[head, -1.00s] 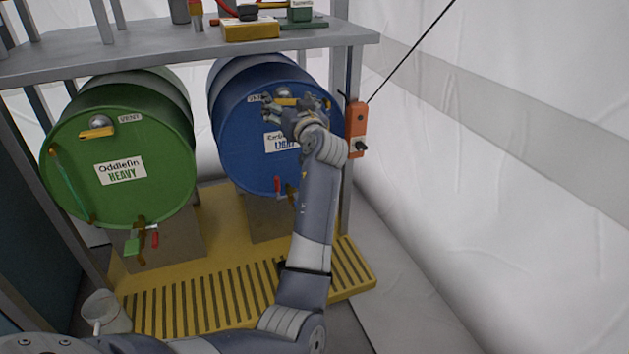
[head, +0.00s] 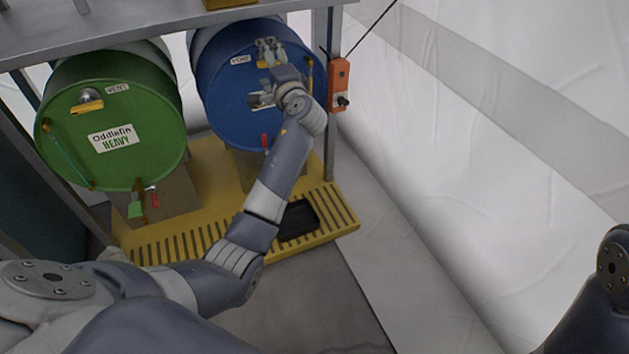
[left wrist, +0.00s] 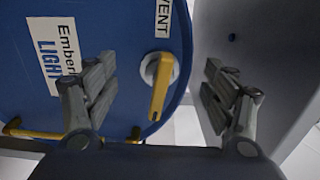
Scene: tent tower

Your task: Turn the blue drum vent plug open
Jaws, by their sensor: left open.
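The blue drum (head: 232,118) lies on its side on the rack, its round face toward me. In the left wrist view its vent plug (left wrist: 160,84) is a pale round boss with a yellow handle pointing down the picture. The VENT label (left wrist: 164,17) is above it. My left gripper (head: 265,74) is open in front of the drum face, one finger above the other in the head view, mostly covering the plug there. In the left wrist view the plug shows between the spread fingers (left wrist: 160,80), apart from both. My right gripper is not in view.
A green drum (head: 150,150) with its own yellow-handled vent plug (head: 88,105) lies to the left. An orange box (head: 339,85) hangs on the rack post right of the blue drum. A yellow grated platform (head: 210,185) is below, and a shelf (head: 150,33) is above.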

